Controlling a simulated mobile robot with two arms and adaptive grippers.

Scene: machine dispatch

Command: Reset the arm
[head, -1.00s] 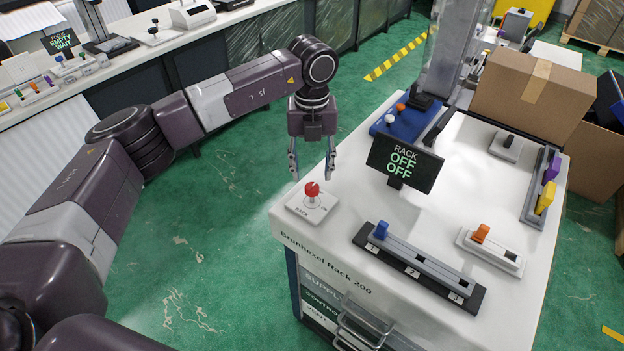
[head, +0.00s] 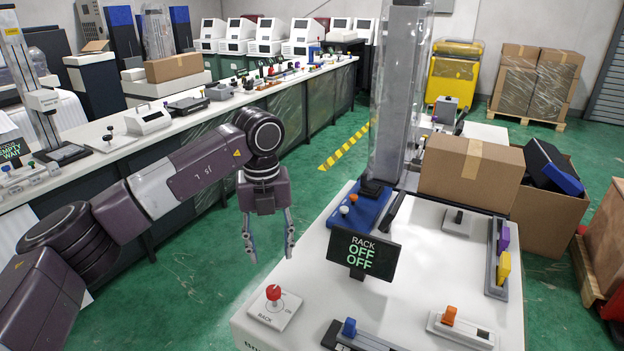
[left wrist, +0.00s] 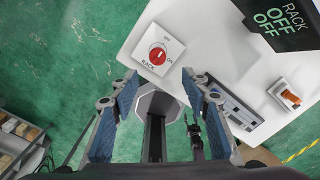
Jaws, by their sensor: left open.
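My left arm reaches in from the left in the head view. My left gripper (head: 268,248) hangs pointing down, open and empty, beside the near left corner of the white rack table (head: 300,262). The red rack knob (head: 273,293) sits on its white plate just below and in front of the gripper. In the left wrist view the same red knob (left wrist: 157,56) lies beyond the open fingertips (left wrist: 160,85), apart from them. The rack display (head: 362,252) reads RACK OFF OFF. My right gripper is not in view.
On the rack table are a blue slider (head: 349,327), an orange switch (head: 449,315), purple and yellow sliders (head: 503,265) and a clear column (head: 395,100). A cardboard box (head: 470,170) stands behind. A long counter (head: 205,105) runs at the back left. Green floor is free between.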

